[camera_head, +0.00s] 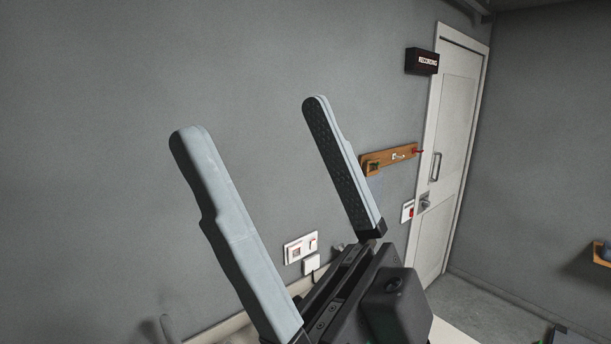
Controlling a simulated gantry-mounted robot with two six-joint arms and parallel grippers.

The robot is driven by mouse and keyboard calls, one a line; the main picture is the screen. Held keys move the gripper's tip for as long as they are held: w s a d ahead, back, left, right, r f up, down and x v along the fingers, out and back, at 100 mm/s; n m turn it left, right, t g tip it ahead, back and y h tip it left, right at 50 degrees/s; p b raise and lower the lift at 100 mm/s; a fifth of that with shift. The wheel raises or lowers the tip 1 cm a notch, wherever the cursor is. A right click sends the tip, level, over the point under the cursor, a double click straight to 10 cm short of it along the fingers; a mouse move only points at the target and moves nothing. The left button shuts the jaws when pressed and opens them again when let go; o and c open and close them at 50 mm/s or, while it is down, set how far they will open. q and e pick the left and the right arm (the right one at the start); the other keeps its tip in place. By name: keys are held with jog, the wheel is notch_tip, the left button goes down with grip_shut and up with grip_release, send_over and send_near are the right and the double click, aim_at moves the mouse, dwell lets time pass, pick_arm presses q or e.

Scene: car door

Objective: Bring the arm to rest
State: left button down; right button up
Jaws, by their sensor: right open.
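My right gripper (250,122) fills the middle of the head view. Its two pale grey fingers stand wide apart and point up and to the left, with a dark textured pad on the inner face of the right finger. My left gripper is not in view.
A white door (455,130) stands at the right, with a "RECORDING" sign (422,61) beside it. A wooden rack (390,159) and white switches (300,248) are on the grey wall. Floor (485,305) shows at lower right.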

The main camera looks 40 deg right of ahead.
jog(key=w+d+m+h, duration=0.1)
jog(key=m+h, duration=0.1)
jog(key=h, duration=0.2)
jog(key=d+f+m+h, duration=0.1)
jog(key=m+h, duration=0.2)
jog(key=h, duration=0.1)
jog(key=w+d+f+m+h, duration=0.1)
jog(key=d+m+h, duration=0.1)
jog(key=h, duration=0.2)
jog(key=shift+w+f+m, duration=0.25)
jog(key=shift+w+m, duration=0.1)
jog(key=shift+m, duration=0.05)
